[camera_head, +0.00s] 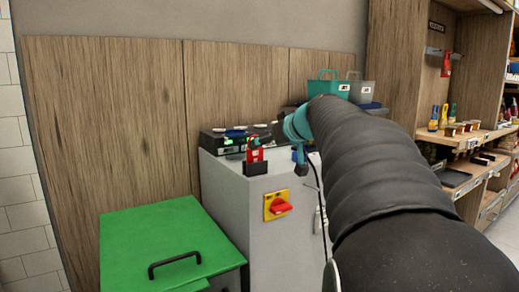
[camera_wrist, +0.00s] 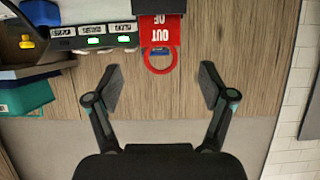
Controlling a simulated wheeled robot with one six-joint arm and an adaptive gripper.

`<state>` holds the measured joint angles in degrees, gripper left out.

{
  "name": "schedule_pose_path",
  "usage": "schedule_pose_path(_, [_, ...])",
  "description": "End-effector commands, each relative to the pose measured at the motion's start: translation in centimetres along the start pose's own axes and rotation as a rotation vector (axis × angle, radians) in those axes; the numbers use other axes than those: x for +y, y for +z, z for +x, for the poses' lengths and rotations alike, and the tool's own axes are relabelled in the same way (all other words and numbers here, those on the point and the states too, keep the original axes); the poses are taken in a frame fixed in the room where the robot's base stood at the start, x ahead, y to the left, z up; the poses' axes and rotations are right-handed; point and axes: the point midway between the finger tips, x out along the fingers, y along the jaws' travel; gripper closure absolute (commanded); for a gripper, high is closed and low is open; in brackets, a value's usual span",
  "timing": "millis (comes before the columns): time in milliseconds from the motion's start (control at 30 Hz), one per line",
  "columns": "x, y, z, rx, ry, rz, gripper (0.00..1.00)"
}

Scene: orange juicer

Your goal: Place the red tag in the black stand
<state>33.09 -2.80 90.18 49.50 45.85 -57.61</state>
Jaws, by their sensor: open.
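The red tag (camera_head: 255,155) has white lettering and a ring-shaped handle. It stands upright in the black stand (camera_head: 256,169) on the front of the grey cabinet. In the wrist view, which is upside down, the tag (camera_wrist: 158,35) reads "OUT OF", with its lower part against the black stand (camera_wrist: 152,5). My gripper (camera_wrist: 160,80) is open, its two fingers apart and empty. The ring lies just beyond the fingertips, between them in the picture, and no finger touches it. In the head view my gripper (camera_head: 264,141) is small and close to the tag.
The grey cabinet (camera_head: 232,188) carries a red rotary switch on a yellow plate (camera_head: 277,205). A black device with green displays (camera_head: 230,140) sits on top. A green box (camera_head: 165,245) stands at the left. Teal (camera_head: 328,86) and grey bins are behind; shelves line the right.

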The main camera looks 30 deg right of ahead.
Motion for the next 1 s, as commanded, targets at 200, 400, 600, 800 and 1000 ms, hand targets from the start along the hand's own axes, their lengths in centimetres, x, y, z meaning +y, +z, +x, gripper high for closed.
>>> schedule_pose_path(200, [0.0, 0.0, -3.0, 0.0, 0.001, 0.0, 0.19])
schedule_pose_path(400, [0.0, 0.0, -3.8, 0.0, 0.0, 0.0, 0.19])
schedule_pose_path(600, [-0.4, 0.2, -3.9, -0.006, -0.003, 0.002, 0.19])
schedule_pose_path(800, [-6.9, 5.1, -4.2, -0.127, -0.048, 0.038, 0.19])
schedule_pose_path(1000, [-16.5, 16.5, -7.1, -0.359, -0.069, 0.083, 0.19])
